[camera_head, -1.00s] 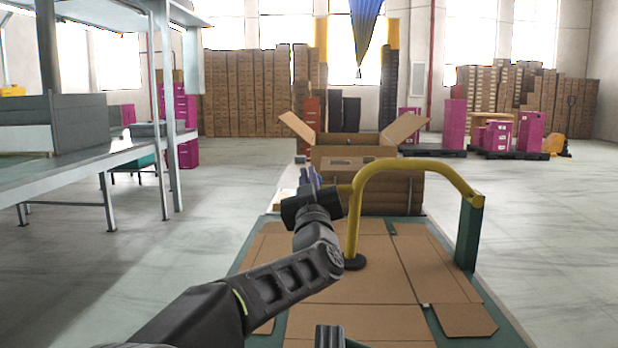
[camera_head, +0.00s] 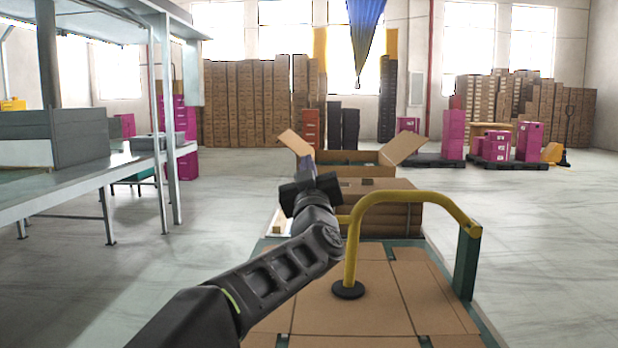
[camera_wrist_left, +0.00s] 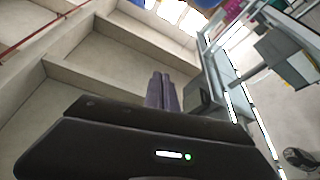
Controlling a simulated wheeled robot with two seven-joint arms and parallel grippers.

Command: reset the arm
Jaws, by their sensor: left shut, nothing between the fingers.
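My left gripper (camera_head: 305,165) is in the middle of the head view, raised in front of the open cardboard box (camera_head: 350,172). Its fingers point up and are shut, with nothing held. In the left wrist view the closed fingers (camera_wrist_left: 161,91) stand together against the wall and ceiling. My left arm comes in from the lower left over the flat cardboard. My right gripper does not show.
A cart with flat cardboard (camera_head: 370,300) and a yellow rail (camera_head: 410,197) lies in front of me. A grey metal table (camera_head: 70,185) stands at the left. Magenta boxes (camera_head: 453,135) and stacked cartons (camera_head: 260,103) are farther back. Floor at the right is clear.

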